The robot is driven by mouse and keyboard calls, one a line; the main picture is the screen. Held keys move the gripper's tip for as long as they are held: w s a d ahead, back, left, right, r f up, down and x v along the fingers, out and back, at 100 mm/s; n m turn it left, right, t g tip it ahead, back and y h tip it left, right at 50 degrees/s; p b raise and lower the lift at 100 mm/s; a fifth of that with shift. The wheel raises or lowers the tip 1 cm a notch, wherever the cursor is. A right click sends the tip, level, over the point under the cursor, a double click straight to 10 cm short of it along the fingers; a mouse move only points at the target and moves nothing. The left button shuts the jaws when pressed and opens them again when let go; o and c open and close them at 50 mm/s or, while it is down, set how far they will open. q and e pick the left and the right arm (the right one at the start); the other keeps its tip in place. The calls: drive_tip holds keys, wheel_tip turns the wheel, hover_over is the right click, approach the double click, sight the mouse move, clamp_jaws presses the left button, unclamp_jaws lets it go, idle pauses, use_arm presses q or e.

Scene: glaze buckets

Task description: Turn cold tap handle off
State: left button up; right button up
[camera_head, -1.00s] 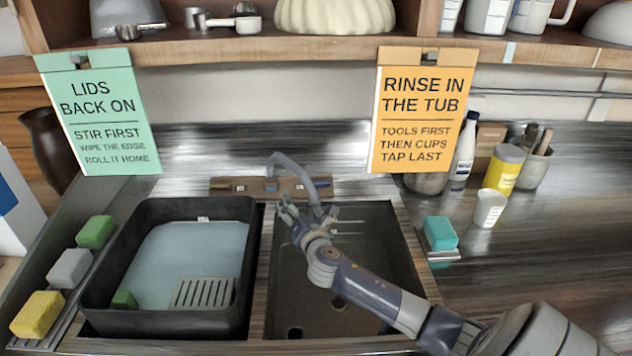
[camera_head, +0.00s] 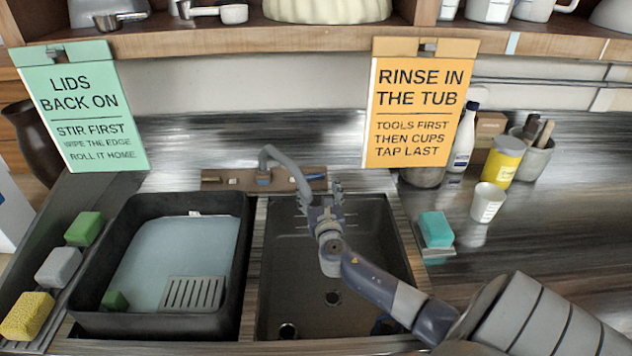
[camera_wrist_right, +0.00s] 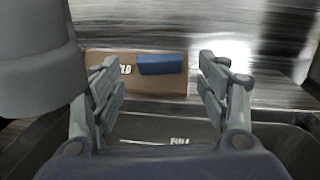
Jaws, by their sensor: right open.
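The tap's grey curved spout (camera_head: 285,165) rises from a brown base plate (camera_head: 218,177) behind the sink. A blue cold handle (camera_wrist_right: 163,64) with partly hidden lettering beside it lies lengthwise across the plate in the right wrist view. In the head view it is a small blue piece (camera_head: 315,177) right of the spout. My right gripper (camera_head: 320,191) is open over the back of the right basin, facing the plate. The handle shows between its fingers in the wrist view, with no visible contact. My left gripper is not in view.
A black tub (camera_head: 98,260) with pale water fills the left basin; the right basin (camera_head: 370,260) is empty. An orange sign (camera_head: 420,105) hangs from the shelf above right. A teal sponge (camera_head: 436,228) and a white cup (camera_head: 488,203) stand to the right.

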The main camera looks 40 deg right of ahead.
sight(315, 178)
drive_tip(key=shift+x, duration=1.75)
